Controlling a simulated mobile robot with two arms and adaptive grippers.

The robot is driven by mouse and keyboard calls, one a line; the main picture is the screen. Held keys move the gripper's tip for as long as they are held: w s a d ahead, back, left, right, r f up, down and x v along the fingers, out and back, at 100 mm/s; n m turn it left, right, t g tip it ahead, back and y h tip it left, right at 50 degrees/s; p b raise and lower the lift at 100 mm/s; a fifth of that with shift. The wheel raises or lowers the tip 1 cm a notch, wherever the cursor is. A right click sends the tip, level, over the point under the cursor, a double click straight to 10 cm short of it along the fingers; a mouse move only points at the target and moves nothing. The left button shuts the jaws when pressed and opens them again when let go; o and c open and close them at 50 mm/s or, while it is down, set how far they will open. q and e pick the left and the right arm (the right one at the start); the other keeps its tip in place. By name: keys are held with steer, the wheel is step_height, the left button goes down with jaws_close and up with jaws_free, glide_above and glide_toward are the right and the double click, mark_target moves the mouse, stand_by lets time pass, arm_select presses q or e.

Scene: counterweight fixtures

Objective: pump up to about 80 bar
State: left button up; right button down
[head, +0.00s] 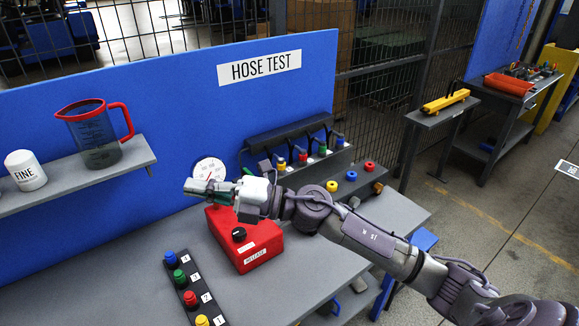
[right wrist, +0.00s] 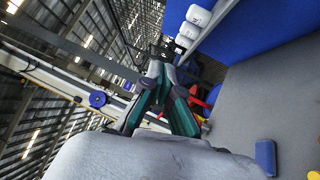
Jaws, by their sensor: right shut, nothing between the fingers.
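The red pump (head: 252,246) stands on the grey bench, with a black knob on top and a RELEASE label on its front. The round white gauge (head: 208,168) stands behind it; its needle reading is too small to tell. My right gripper (head: 198,187) is shut and empty, pointing left above the pump's back edge, just below the gauge dial. It hides part of the pump; no pump lever can be made out clearly. In the right wrist view the fingers (right wrist: 165,90) are together, with red parts behind them. My left gripper is out of view.
A black strip (head: 193,291) with coloured, numbered knobs lies left of the pump. A rack (head: 297,150) with coloured hose fittings stands at the back right. A shelf (head: 130,163) holds a jug (head: 98,135) and a FINE canister (head: 25,171). The bench's front centre is clear.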

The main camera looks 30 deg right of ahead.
steer(key=d+f+n+g+h, duration=0.2)
steer(key=d+n+g+h, duration=0.2)
steer(key=d+h, duration=0.45)
steer(key=d+f+n+g+h, duration=0.25)
steer(key=d+g+h, duration=0.2)
steer(key=d, duration=0.75)
steer(key=shift+n, duration=0.25)
steer(key=f+b, duration=0.2)
steer(key=f, duration=0.1)
steer(key=f+b, duration=0.4)
steer(key=f, duration=0.1)
steer(key=shift+s+f, duration=0.3)
steer(key=shift+s, duration=0.05)
steer(key=shift+a, duration=0.1)
